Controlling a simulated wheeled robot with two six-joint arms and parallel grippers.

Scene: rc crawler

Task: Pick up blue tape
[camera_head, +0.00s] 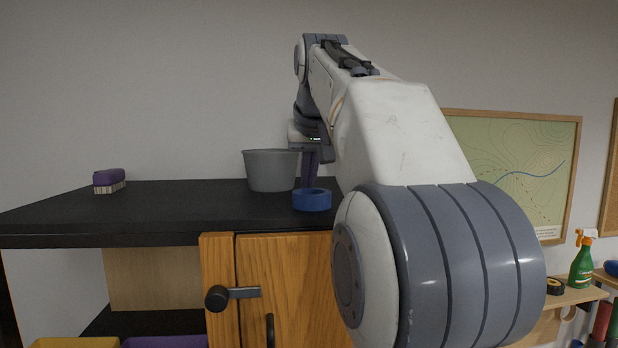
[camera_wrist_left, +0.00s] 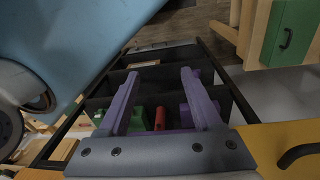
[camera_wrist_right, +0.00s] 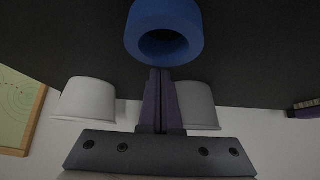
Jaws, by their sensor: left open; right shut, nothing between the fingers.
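The blue tape (camera_head: 312,200) is a ring lying flat on the black top of the cabinet near its front edge. In the right wrist view the blue tape (camera_wrist_right: 165,14) shows just beyond the fingertips. My right gripper (camera_head: 310,180) is shut and empty, its purple fingers pointing down just behind the tape, partly hidden by my arm. In the right wrist view its fingers (camera_wrist_right: 160,72) are pressed together. My left gripper (camera_wrist_left: 157,78) is open, seen only in its wrist view, away from the tape, facing a dark rack with colored items.
A grey bucket (camera_head: 271,171) stands left of my right gripper. A whitish container (camera_wrist_right: 86,99) shows on the other side of the fingers in the right wrist view. A purple brush (camera_head: 109,181) lies at the far left. The black top (camera_head: 170,212) between is clear.

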